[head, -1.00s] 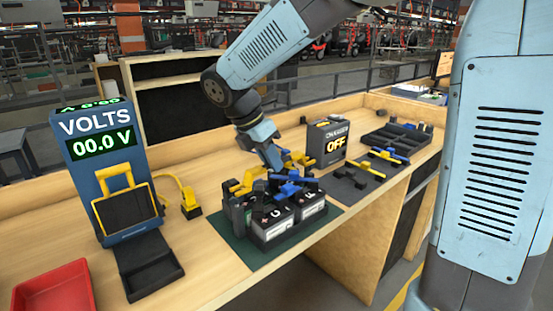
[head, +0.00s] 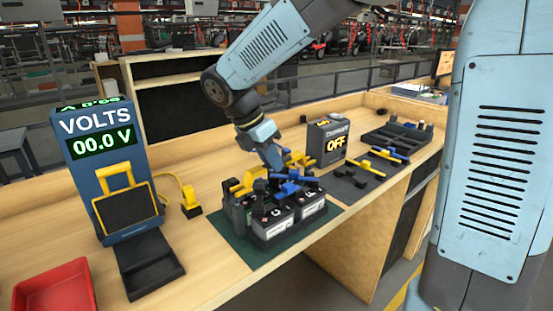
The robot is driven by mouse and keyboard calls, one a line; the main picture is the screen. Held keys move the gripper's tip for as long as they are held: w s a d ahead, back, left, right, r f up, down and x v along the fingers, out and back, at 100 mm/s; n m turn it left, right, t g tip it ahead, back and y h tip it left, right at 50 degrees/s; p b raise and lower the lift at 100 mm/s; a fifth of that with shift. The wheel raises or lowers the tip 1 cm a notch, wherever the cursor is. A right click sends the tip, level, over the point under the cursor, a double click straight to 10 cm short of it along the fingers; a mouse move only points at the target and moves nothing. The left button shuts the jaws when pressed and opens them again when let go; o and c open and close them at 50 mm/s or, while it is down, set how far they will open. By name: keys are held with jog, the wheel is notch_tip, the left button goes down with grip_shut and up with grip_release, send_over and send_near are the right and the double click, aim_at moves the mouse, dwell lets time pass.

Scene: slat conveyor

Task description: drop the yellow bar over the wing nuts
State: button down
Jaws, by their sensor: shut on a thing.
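My gripper (head: 273,166) points down over the dark battery pack (head: 265,232) and is shut on the yellow bar (head: 244,185). Yellow shows on both sides of the jaws, low over the back of the pack. Blue parts (head: 292,188) lie on top of the pack, in front of my gripper. The wing nuts are too small and too covered to tell apart, and I cannot tell whether the bar touches them. The pack stands on a green mat (head: 228,236).
A volt meter (head: 97,150) reading 00.0 V stands left, with a red tray (head: 57,290) near it. A charger box (head: 327,143) marked OFF stands right of the pack. Another yellow bar (head: 368,165) and a blue bar (head: 389,153) lie farther right, before a dark tray (head: 398,135).

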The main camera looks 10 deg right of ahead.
jog(key=shift+f, duration=1.5)
jog(key=c, duration=1)
grip_release()
jog(key=shift+c, duration=0.2)
jog(key=v, duration=1.3)
jog(key=shift+a+r, duration=0.2)
jog(key=shift+r, duration=0.05)
